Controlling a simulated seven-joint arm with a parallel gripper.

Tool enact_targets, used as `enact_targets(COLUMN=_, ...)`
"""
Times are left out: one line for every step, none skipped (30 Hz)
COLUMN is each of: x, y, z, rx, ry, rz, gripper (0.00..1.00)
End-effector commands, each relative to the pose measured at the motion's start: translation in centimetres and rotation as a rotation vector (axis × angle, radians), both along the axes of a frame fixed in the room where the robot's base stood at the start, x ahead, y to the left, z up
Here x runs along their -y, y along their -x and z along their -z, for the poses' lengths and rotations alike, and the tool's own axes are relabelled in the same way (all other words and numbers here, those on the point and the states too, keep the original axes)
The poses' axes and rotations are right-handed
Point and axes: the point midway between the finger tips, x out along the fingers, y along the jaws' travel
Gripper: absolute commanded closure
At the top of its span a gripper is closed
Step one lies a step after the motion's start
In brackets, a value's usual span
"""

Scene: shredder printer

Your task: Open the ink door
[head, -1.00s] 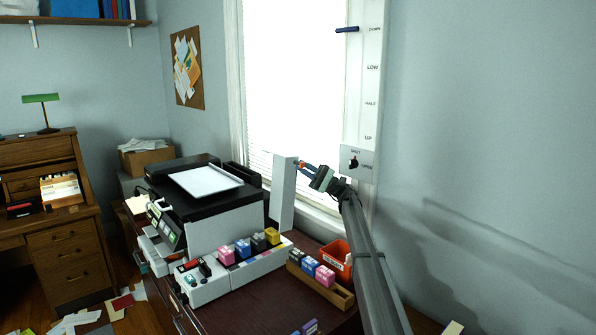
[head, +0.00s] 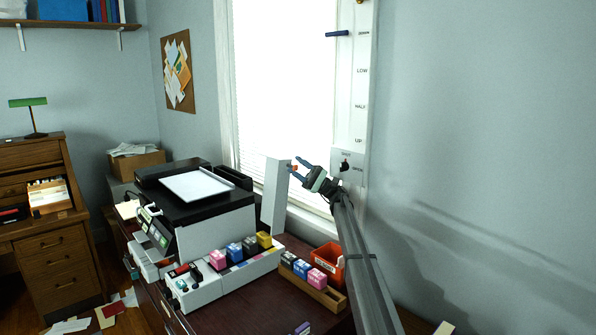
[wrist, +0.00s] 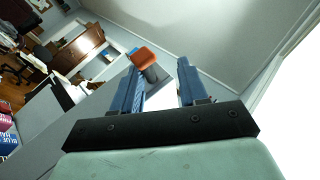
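The ink door (head: 275,197) is a tall white panel standing upright at the right end of the printer's ink bay, which is uncovered in the head view. A small orange-red handle tab (head: 293,169) sits near its upper right edge; in the wrist view the orange tab (wrist: 144,57) shows near the left finger's tip. My gripper (head: 297,167) is beside the door's upper right edge with its blue fingers spread. In the wrist view there is a clear gap between the fingers (wrist: 157,72), and nothing is clamped. Whether a finger touches the tab, I cannot tell.
Several ink cartridges (head: 242,246) stand along the printer's (head: 215,229) front ink bay. A wooden tray (head: 323,295) of cartridges and an orange bin (head: 330,261) lie right of it, below my arm. The window and a wall lever panel (head: 347,165) are behind the gripper.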

Motion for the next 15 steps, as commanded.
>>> enact_targets(x=0.28, y=0.34, z=-0.13, rx=0.004, ry=-0.005, rz=-0.005, gripper=0.6)
enact_targets(x=0.29, y=0.36, z=-0.09, rx=0.004, ry=-0.005, rz=-0.005, gripper=0.6)
enact_targets(x=0.3, y=0.4, z=-0.05, rx=0.005, ry=-0.005, rz=-0.006, gripper=0.6)
enact_targets(x=0.32, y=0.42, z=-0.02, rx=0.005, ry=-0.005, rz=-0.006, gripper=0.6)
enact_targets(x=0.33, y=0.44, z=0.0, rx=0.005, ry=-0.005, rz=-0.006, gripper=0.6)
enact_targets(x=0.34, y=0.46, z=0.03, rx=0.006, ry=-0.005, rz=-0.007, gripper=0.6)
enact_targets(x=0.35, y=0.49, z=0.05, rx=0.006, ry=-0.005, rz=-0.007, gripper=0.6)
enact_targets(x=0.35, y=0.5, z=0.06, rx=0.006, ry=-0.005, rz=-0.007, gripper=0.6)
enact_targets(x=0.37, y=0.52, z=0.08, rx=0.006, ry=-0.004, rz=-0.007, gripper=0.6)
enact_targets(x=0.37, y=0.54, z=0.1, rx=0.006, ry=-0.004, rz=-0.007, gripper=0.6)
enact_targets(x=0.38, y=0.55, z=0.11, rx=0.006, ry=-0.004, rz=-0.007, gripper=0.6)
enact_targets(x=0.39, y=0.56, z=0.12, rx=0.007, ry=-0.005, rz=-0.008, gripper=0.6)
enact_targets(x=0.41, y=0.57, z=0.14, rx=0.007, ry=-0.005, rz=-0.008, gripper=0.6)
enact_targets(x=0.44, y=0.56, z=0.17, rx=0.007, ry=-0.005, rz=-0.008, gripper=0.6)
enact_targets(x=0.51, y=0.54, z=0.23, rx=0.006, ry=-0.004, rz=-0.007, gripper=0.6)
